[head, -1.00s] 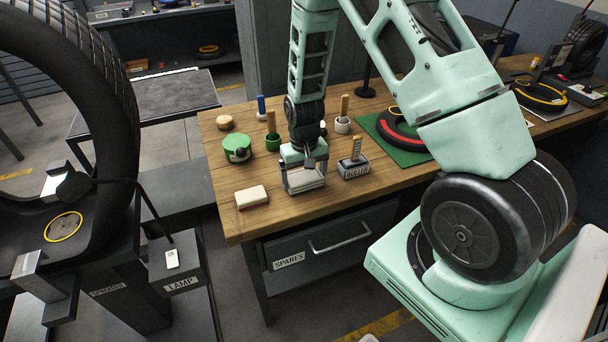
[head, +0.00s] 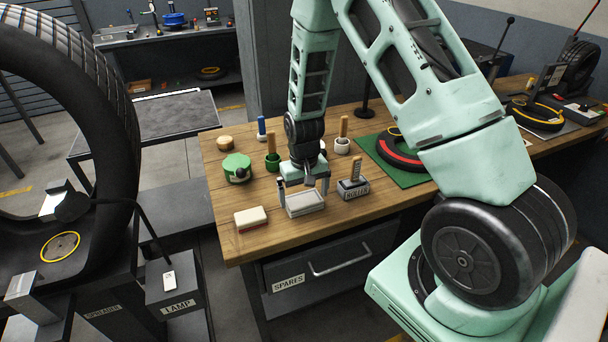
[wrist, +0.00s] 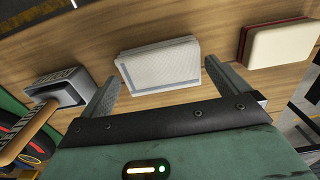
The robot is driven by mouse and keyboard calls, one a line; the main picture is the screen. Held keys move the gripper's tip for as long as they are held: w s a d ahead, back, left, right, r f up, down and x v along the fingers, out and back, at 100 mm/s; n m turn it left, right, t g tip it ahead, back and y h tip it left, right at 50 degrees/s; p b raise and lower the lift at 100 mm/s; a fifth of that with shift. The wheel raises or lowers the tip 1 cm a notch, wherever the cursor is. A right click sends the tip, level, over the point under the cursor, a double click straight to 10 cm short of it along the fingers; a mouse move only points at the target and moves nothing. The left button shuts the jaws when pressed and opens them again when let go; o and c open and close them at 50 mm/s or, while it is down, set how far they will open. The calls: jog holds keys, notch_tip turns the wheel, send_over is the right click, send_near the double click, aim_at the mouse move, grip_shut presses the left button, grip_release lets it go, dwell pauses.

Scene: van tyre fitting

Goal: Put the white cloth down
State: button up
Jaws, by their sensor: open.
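The white cloth (head: 306,204), a folded pad with a blue-grey line near one edge, lies flat on the wooden bench (head: 232,190). My gripper (head: 304,189) is open just over the cloth, with a finger toward each side of it. In the wrist view the cloth (wrist: 160,66) shows between the two spread fingers, with visible gaps at both sides. Nothing is held.
A cream and red block (head: 251,219) lies left of the cloth. A grey holder (head: 352,188) with a wooden-handled tool stands close on the right. Behind are a green tin (head: 236,167) and small handled pots. The bench's front edge is near.

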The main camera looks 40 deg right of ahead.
aim_at(304, 199)
notch_tip(304, 199, up, 10)
jog(key=b, duration=0.2)
jog(key=s+a+r+n+y, duration=0.1)
jog(key=s+a+r+n, duration=0.15)
jog(key=a, duration=0.45)
jog(key=s+a+r+n, duration=0.2)
jog(key=s+a+r, duration=0.1)
jog(key=a, duration=0.4)
jog(key=s+a+r+n, duration=0.2)
jog(key=s+a, duration=0.3)
jog(key=s, duration=0.4)
jog(key=s+a+r+n, duration=0.3)
jog(key=s+a+n, duration=0.1)
jog(key=s, duration=0.5)
jog(key=shift+s+a, duration=0.4)
jog(key=shift+a, duration=0.35)
jog(key=shift+n, duration=0.25)
